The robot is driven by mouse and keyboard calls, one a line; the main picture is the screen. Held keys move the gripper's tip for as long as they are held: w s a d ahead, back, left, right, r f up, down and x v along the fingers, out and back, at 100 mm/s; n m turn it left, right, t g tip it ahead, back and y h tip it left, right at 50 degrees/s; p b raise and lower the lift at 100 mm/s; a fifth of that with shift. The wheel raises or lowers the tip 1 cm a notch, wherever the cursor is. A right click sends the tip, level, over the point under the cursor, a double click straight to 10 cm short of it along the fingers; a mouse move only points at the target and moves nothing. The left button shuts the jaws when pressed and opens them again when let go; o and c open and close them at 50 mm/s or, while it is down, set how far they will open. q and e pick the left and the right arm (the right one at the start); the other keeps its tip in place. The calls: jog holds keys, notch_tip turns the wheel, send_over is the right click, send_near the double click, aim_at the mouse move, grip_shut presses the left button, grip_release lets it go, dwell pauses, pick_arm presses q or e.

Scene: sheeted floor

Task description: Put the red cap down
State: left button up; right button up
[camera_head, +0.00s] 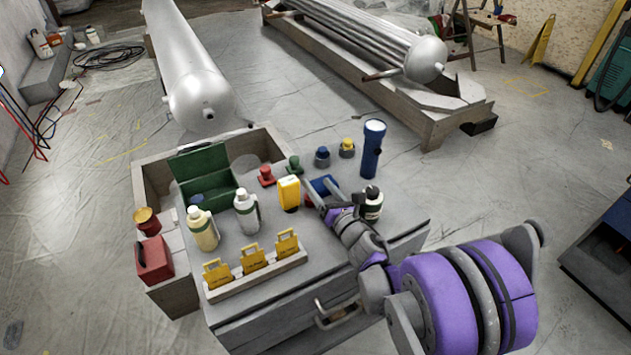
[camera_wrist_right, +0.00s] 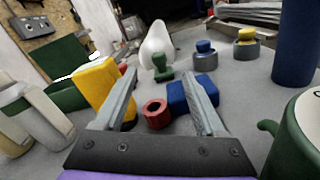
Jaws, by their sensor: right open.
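A small red ring-shaped piece with a dark hole, which I take for the red cap (camera_wrist_right: 157,113), is upright on the grey bench top, between and beyond my right gripper's fingers. It does not look gripped. In the head view it is mostly hidden by the gripper. My right gripper (camera_head: 319,190) is open low over the bench; both its fingers show in the wrist view (camera_wrist_right: 160,100). A second red piece with a knob (camera_head: 266,176) stands farther left, next to a similar green piece (camera_head: 294,165). My left gripper is out of view.
A yellow box (camera_wrist_right: 98,88) stands close by the left finger and a blue block (camera_wrist_right: 190,95) by the right. A blue flashlight (camera_head: 373,148), several bottles, a green open box (camera_head: 208,178) and a rack of yellow tags (camera_head: 258,270) crowd the bench.

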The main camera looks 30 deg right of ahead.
jog(key=s, duration=0.9)
jog(key=shift+s+a, duration=0.25)
jog(key=shift+a, duration=0.1)
dwell(0.7)
